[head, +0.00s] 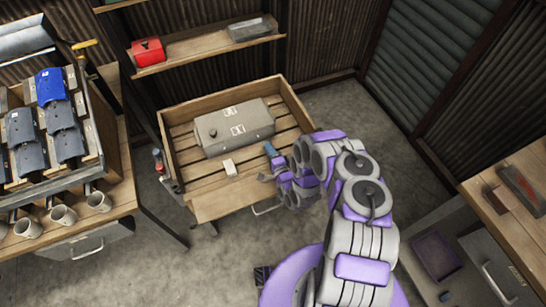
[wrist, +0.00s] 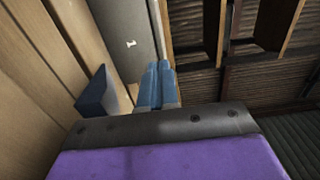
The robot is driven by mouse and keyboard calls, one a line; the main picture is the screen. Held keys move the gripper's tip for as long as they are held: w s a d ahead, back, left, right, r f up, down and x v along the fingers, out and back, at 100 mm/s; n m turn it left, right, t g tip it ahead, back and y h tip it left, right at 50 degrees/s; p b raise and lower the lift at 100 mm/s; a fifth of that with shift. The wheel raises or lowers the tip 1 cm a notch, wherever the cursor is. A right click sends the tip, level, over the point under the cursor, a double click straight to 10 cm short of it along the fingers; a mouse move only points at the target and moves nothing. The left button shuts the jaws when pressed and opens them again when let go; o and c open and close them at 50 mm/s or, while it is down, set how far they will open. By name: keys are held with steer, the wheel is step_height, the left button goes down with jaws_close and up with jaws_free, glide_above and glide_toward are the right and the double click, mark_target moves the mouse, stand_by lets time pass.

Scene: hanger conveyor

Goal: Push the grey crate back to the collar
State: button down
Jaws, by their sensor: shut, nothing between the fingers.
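The grey crate (head: 235,127) is a long closed box with white labels. It lies on slats inside the low wooden collar (head: 237,201), towards the back, with a gap behind it. In the wrist view, the crate (wrist: 124,30) is at the top, ahead of the fingers. My gripper (head: 270,149) is just off the crate's front right corner; its blue fingers are together and empty in the wrist view (wrist: 158,68). I cannot tell whether they touch the crate. A dark blue piece (wrist: 97,92) shows left of the fingers; I cannot tell what it is.
A small pale block (head: 229,167) lies on the slats in front of the crate. A shelf (head: 205,45) behind the collar holds a red box (head: 148,51) and a grey tray (head: 250,29). A bench with mugs (head: 98,201) stands left; another bench (head: 495,185) stands right.

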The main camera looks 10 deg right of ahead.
mark_target(259, 129)
steer(key=b+x, duration=0.2)
steer(key=x, duration=0.5)
steer(key=shift+w+a+f, duration=0.1)
steer(key=shift+w, duration=0.4)
